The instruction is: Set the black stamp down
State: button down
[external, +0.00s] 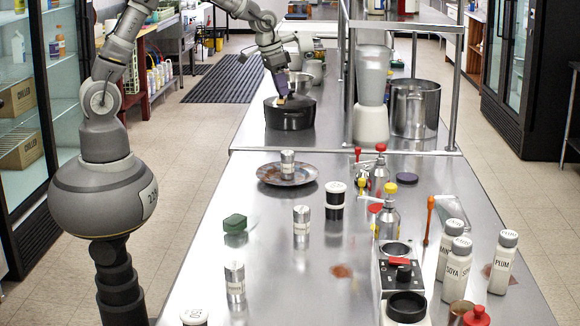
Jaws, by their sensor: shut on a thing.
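A metal plate (266,175) with a labelled tin on it stands nearer. A blender (372,95), a large steel pot (415,108) and a shelf post (346,75) stand right of the gripper. Bottles and tins crowd the front right; bare steel lies around the green block (235,224).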

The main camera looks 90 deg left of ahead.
jog(key=w+d+m+h, duration=0.1)
jog(key=w+d+m, duration=0.2)
jog(key=w+d, duration=0.55)
jog(key=w+d+m+h, duration=0.1)
jog(key=w+d+m, duration=0.2)
jog(key=w+d, duration=0.55)
jog(key=w+d+m+h, duration=0.1)
jog(key=d+m, duration=0.5)
jog(key=d, duration=2.4)
jog(key=shift+g, duration=0.3)
jog(key=f+b, duration=0.1)
jog(key=f, duration=0.6)
jog(key=f+b, duration=0.1)
jog(key=f, duration=0.6)
jog(key=f+b, duration=0.1)
jog(key=f, duration=0.6)
jog(key=shift+w+a+f, duration=0.15)
jog(key=shift+a+f, duration=0.05)
jog(key=shift+a, duration=0.05)
jog(key=shift+f, duration=0.1)
jog(key=c, duration=0.9)
grip_release()
jog(key=shift+c, duration=0.2)
